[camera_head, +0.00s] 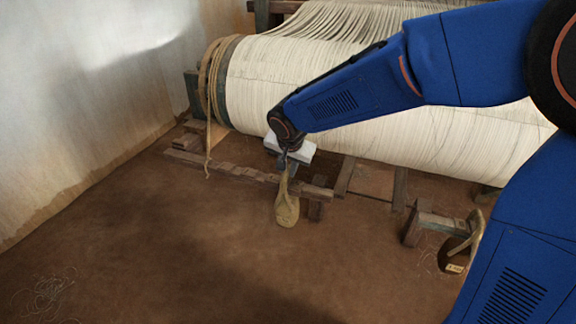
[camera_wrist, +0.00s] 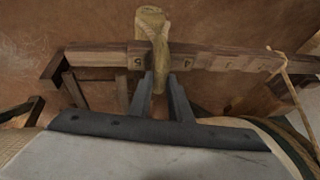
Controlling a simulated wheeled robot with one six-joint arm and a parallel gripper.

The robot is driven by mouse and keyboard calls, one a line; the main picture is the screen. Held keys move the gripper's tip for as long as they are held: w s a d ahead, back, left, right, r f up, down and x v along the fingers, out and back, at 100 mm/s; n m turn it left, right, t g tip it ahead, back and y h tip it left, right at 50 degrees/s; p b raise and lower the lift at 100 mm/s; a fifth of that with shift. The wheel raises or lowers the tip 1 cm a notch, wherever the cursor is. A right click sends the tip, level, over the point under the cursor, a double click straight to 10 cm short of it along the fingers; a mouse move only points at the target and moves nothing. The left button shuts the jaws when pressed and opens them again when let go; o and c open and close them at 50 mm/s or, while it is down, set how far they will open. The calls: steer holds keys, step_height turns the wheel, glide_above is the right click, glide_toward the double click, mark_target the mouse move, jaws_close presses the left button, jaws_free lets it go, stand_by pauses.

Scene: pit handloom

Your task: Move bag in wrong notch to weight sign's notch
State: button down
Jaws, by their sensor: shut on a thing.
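A tan cloth bag (camera_head: 287,208) hangs from my gripper (camera_head: 291,167) in front of the notched wooden rail (camera_head: 238,171). In the wrist view my gripper (camera_wrist: 160,98) is shut on the bag's narrow neck, and the bag's body (camera_wrist: 151,24) lies beyond the rail (camera_wrist: 100,57). The neck crosses the rail between two numbered marks, one looking like a 5. I cannot tell whether it sits in a notch or just above one. A small pale tag (camera_head: 454,268) at the lower right may be the weight sign; its writing is too small to read.
The large cream warp roll (camera_head: 255,85) lies behind the rail, with a rope (camera_head: 208,120) hanging at its left end. A wooden stand (camera_head: 432,222) with a rope loop is at the right. A pale wall (camera_head: 80,100) borders the left.

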steer(key=shift+f, duration=0.3)
stand_by(0.9)
steer(key=c, duration=1.6)
jaws_free()
steer(key=shift+o, duration=0.2)
steer(key=shift+s, duration=0.1)
steer(key=a+v, duration=0.1)
steer(key=v, duration=1.5)
steer(key=s+d+n, duration=0.1)
steer(key=s+d, duration=0.3)
steer(key=d, duration=0.6)
steer(key=s+d+n, duration=0.1)
steer(key=s+d, duration=0.4)
steer(key=d, duration=0.4)
steer(key=s+d+f+n, duration=0.1)
steer(key=s+d+f, duration=0.2)
steer(key=s+d, duration=0.2)
steer(key=s+d+f+n, duration=0.1)
steer(key=s+d+f, duration=0.3)
steer(key=s, duration=0.5)
steer(key=shift+s+d+f, duration=0.15)
steer(key=shift+d+f, duration=0.05)
steer(key=shift+d, duration=0.95)
